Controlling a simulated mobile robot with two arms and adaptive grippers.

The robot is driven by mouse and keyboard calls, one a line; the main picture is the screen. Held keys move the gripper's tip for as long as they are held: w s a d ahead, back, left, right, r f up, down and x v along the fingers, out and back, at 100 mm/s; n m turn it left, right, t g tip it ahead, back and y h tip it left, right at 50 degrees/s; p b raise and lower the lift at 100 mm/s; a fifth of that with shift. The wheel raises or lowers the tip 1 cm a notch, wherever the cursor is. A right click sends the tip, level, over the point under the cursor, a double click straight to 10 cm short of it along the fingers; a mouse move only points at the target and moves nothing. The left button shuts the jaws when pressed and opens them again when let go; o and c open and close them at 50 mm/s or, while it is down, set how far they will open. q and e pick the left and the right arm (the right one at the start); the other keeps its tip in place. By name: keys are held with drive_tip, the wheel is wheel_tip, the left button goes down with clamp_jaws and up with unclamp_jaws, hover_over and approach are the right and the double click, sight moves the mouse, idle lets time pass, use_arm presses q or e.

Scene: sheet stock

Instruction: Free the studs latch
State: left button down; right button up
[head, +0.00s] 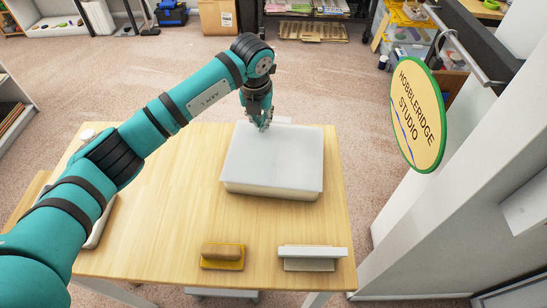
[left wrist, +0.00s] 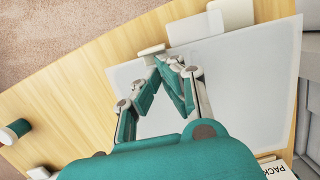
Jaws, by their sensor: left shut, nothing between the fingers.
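A shallow box (head: 272,160) with a white lid and cream lower sides sits on the wooden table; its pale top also fills much of the left wrist view (left wrist: 250,85). A small pale tab (left wrist: 152,50) shows at the box's edge in the left wrist view; it may be the latch, but I cannot tell its state. My left gripper (head: 264,127) is over the box's far edge in the head view. In the left wrist view its fingertips (left wrist: 168,62) are together, empty, close beside the tab; contact is unclear. My right gripper is not in view.
A brown block on a yellow base (head: 222,255) and a white-topped block (head: 312,254) lie along the table's near edge. A round sign (head: 417,115) hangs at the right. A teal-and-white cylinder (left wrist: 15,130) stands on the table. The table's left-middle is bare.

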use_arm(q)
drive_tip(key=shift+w, duration=0.1)
idle(0.5)
drive_tip(key=shift+w+b, duration=0.5)
drive_tip(key=shift+w, duration=0.15)
drive_tip(key=shift+w+d+f+b, duration=0.2)
drive_tip(key=shift+w+f+b, duration=0.85)
drive_tip(key=shift+b, duration=0.5)
drive_tip(key=shift+w, duration=0.3)
drive_tip(key=shift+w+a, duration=0.15)
